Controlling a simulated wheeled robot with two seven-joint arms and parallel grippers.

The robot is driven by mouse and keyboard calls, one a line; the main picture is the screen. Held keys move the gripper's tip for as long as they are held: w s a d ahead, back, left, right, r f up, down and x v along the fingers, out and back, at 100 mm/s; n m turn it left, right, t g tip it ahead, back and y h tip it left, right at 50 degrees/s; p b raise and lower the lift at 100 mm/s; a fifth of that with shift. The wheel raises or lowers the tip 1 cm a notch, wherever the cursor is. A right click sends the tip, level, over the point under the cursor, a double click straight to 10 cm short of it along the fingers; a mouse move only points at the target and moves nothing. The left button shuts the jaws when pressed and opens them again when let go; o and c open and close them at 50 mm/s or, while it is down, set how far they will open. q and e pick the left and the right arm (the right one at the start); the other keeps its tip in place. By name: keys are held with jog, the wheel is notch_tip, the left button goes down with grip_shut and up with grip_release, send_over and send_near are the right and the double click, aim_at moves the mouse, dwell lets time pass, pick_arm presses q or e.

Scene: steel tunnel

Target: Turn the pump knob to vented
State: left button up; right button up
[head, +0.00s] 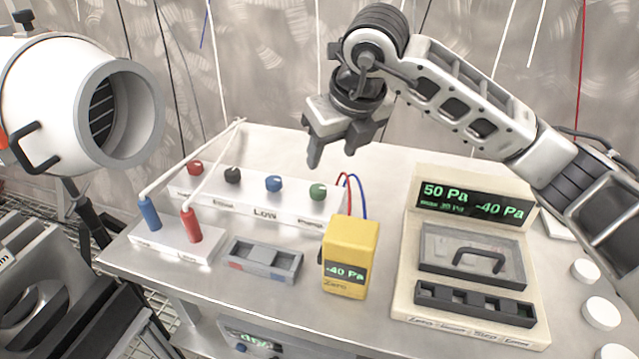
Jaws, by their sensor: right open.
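My right gripper (333,156) is open and empty, pointing down above the back of the steel table. It hangs above and apart from a white manifold (258,209) with a row of red, black, blue and green knobs (318,191); the green one is nearest. No knob is legibly marked as the pump knob or as vented. A unit below the table's front edge (268,340) shows part of a display and a small blue knob (242,348); the rest is cut off. My left gripper is not in view.
A yellow gauge (350,255) reads -40 Pa. A cream console (470,265) reads 50 Pa and -40 Pa. A stand holds blue and red handles (190,224) with white tubes. A grey tray (262,259) lies in front. A white cylinder (50,100) stands left.

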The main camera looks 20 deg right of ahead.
aim_at(319, 189)
jog(key=x, duration=1.1)
jog(key=c, duration=1)
